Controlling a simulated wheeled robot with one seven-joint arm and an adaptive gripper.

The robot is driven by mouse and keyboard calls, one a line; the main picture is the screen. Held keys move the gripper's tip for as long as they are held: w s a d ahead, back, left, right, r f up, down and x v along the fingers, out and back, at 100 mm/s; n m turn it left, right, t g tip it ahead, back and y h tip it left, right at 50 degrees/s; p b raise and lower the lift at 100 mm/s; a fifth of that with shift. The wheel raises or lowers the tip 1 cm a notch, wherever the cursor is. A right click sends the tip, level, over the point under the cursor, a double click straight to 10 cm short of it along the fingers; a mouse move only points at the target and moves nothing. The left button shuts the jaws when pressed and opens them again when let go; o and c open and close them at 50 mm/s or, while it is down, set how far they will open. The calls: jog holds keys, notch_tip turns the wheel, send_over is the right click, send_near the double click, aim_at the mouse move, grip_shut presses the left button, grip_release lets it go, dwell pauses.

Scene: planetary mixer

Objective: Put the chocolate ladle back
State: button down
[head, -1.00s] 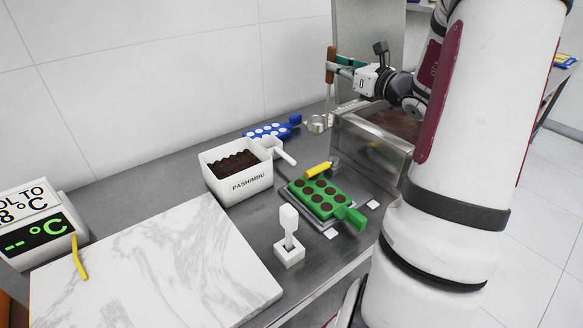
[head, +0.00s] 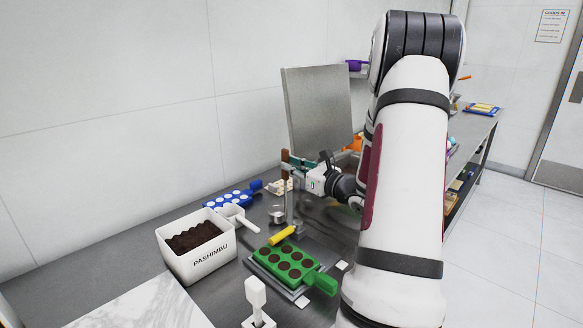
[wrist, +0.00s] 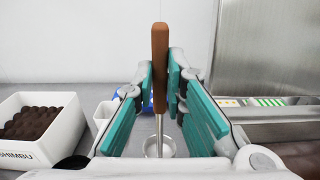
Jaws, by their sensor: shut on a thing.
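The chocolate ladle has a brown handle (wrist: 160,65), a thin metal shaft and a round metal cup (wrist: 160,147). My gripper (head: 292,170) is shut on the handle, its teal fingers on either side in the wrist view (wrist: 165,95). The ladle hangs upright, with its cup (head: 279,214) low over the grey counter. I cannot tell whether the cup touches the counter. The steel chocolate machine (head: 315,105) stands to the right, its tub mostly hidden by my arm in the head view.
A white bin of dark chocolate (head: 200,262) stands left of the ladle. A blue mould (head: 230,198) lies behind, with a white scoop (head: 236,215) nearby. A yellow-handled tool (head: 283,235) and a green filled mould (head: 285,262) lie in front. The wall is behind.

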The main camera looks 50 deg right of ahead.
jog(key=c, duration=1.6)
grip_release()
jog(key=shift+f, duration=0.1)
jog(key=shift+c, duration=0.2)
